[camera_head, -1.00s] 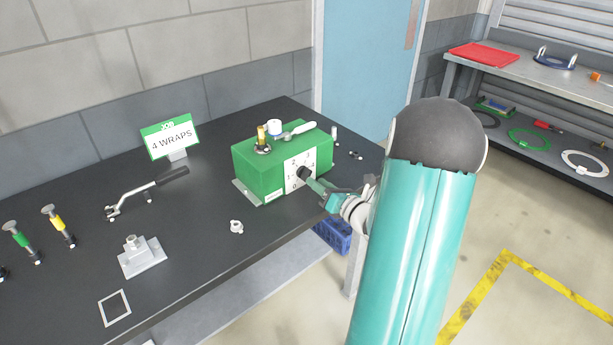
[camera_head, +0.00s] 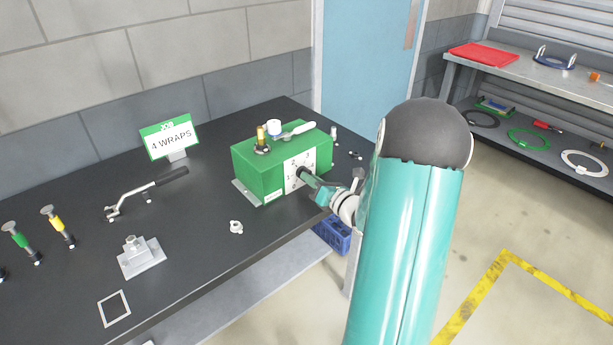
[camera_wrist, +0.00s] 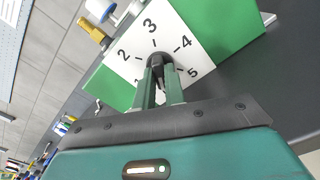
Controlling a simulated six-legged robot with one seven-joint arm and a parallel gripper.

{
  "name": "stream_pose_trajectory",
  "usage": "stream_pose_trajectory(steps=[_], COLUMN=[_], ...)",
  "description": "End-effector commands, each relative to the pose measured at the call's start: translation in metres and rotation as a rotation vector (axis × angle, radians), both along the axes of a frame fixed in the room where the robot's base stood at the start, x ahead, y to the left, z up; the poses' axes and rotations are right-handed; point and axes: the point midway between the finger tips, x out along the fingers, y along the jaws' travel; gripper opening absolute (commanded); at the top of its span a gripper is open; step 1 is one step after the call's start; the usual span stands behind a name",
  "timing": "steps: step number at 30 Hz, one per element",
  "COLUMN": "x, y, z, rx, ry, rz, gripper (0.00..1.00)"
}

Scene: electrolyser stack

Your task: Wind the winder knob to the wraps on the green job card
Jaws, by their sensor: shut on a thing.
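The green winder box (camera_head: 262,171) stands on the dark bench, with a white numbered dial plate (camera_head: 298,180) on its front face. My gripper (camera_wrist: 161,76) is shut on the black winder knob (camera_wrist: 160,60) at the middle of this plate. The numbers 2, 3, 4 and 5 show around the knob in the wrist view, and 1 is partly hidden by a finger. I cannot tell which number the knob points to. The green-edged job card (camera_head: 169,138) stands at the back of the bench and reads "4 WRAPS".
A shelf bench (camera_head: 540,80) stands at right.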

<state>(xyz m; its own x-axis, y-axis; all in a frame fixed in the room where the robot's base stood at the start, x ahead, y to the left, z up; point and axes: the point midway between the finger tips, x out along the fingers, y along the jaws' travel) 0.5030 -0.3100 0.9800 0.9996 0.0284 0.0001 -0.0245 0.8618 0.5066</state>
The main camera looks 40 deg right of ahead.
Motion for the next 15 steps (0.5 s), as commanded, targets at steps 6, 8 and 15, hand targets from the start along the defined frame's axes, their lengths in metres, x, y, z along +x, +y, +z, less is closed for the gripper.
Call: stream_pose_trajectory(steps=[6,8,15], x=[-0.0003,-0.0003,-0.0004], y=[-0.0002,-0.0002,-0.0002], z=[-0.0002,-0.0003,-0.0005], rx=[0.216,0.289,0.397], ry=[0.007,0.009,0.012], rz=[-0.001,-0.001,-0.001], gripper=[0.00,0.00,0.00])
